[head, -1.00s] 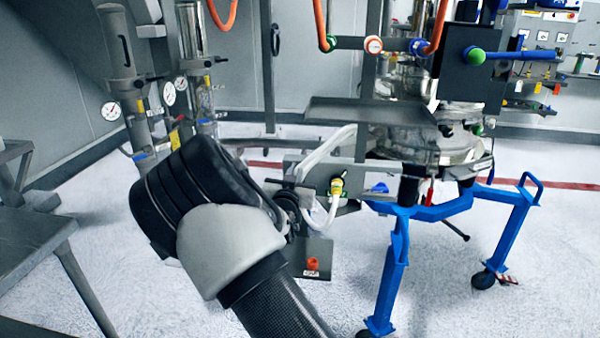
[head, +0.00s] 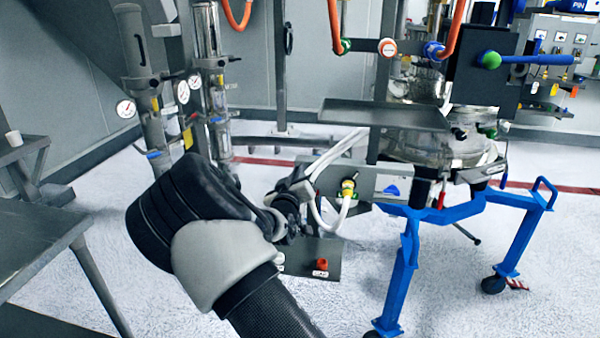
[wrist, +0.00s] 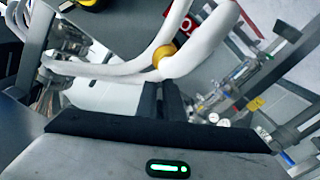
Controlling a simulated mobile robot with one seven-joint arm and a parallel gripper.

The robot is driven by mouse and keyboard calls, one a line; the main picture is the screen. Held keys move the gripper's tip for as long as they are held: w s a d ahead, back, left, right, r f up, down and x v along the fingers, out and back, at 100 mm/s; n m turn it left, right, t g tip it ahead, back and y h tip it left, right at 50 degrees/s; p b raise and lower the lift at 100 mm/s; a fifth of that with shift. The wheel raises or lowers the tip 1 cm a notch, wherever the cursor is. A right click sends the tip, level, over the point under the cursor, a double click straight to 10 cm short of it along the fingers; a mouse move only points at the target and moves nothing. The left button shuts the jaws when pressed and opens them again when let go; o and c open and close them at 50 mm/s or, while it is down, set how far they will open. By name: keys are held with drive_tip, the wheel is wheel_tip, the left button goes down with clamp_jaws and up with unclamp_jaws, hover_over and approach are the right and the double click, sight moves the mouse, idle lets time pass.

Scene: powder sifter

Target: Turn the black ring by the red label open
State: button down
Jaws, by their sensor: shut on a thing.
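My gripper (head: 285,208) reaches down to the front of the machine, left of the blue stand. Its fingers are shut at a dark round part that looks like the black ring (head: 292,203); the fingers hide much of it. In the wrist view the two dark fingers (wrist: 163,101) are close together below white hoses and a yellow ball; what lies between them cannot be made out.
White hoses (head: 322,160) run close beside my gripper. A yellow-green fitting (head: 348,187) is just to the right. The blue wheeled stand (head: 404,270) stands at right. A grey table (head: 40,240) is at left.

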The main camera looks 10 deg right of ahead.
idle(0.4)
drive_tip(key=c, duration=1.9)
unclamp_jaws()
drive_tip(key=shift+o, duration=0.2)
drive_tip(key=p+v, duration=0.2)
drive_tip(key=v, duration=1.5)
drive_tip(key=shift+s, duration=0.2)
drive_tip(key=shift+a, duration=0.1)
